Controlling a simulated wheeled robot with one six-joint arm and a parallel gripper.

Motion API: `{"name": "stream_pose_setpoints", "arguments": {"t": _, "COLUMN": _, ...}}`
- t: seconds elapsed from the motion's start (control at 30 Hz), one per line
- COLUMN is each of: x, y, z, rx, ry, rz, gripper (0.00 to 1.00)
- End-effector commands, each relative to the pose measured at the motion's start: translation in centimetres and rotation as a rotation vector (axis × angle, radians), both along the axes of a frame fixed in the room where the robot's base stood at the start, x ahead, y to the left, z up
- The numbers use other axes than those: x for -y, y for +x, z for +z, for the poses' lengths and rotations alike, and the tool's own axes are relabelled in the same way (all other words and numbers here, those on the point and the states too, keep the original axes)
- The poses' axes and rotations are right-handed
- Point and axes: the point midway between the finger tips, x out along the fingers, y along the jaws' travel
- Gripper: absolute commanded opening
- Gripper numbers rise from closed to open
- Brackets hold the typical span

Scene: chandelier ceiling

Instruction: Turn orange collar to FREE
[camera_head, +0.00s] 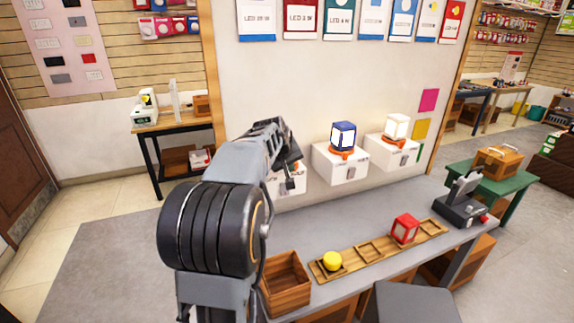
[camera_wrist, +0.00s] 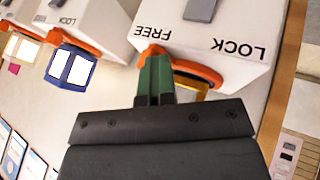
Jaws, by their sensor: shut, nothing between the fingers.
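The near white box (camera_wrist: 235,45) in the wrist view carries upside-down FREE and LOCK labels. Its orange collar (camera_wrist: 200,72) shows mostly to the right of my gripper, with a bit of orange left of the fingers near FREE. My gripper (camera_wrist: 155,58) is shut and empty, its green fingers at the collar beside the FREE label; I cannot tell whether they touch it. In the head view my gripper (camera_head: 289,184) is in front of the left white box (camera_head: 299,184), hiding most of it and its collar.
The middle box (camera_head: 338,167) bears a blue lantern (camera_head: 343,135); the right box (camera_head: 389,150) bears a white lantern (camera_head: 396,125). On the counter (camera_head: 335,220) are a wooden crate (camera_head: 285,284) and a slotted tray (camera_head: 348,262) with a yellow item (camera_head: 332,261) and a red lantern (camera_head: 405,228).

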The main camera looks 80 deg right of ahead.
Motion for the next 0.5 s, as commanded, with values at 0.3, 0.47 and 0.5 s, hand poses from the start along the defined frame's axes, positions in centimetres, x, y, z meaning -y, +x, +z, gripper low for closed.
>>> {"name": "stream_pose_setpoints", "arguments": {"t": 0.3, "x": 0.09, "y": -0.26, "z": 0.01, "rx": -0.004, "ry": -0.003, "rz": -0.004, "gripper": 0.0}}
{"name": "stream_pose_setpoints", "arguments": {"t": 0.47, "x": 0.15, "y": 0.06, "z": 0.0, "rx": -0.005, "ry": -0.002, "rz": -0.003, "gripper": 0.0}}
{"name": "stream_pose_setpoints", "arguments": {"t": 0.5, "x": 0.17, "y": 0.21, "z": 0.0, "rx": -0.004, "ry": -0.003, "rz": -0.002, "gripper": 0.0}}
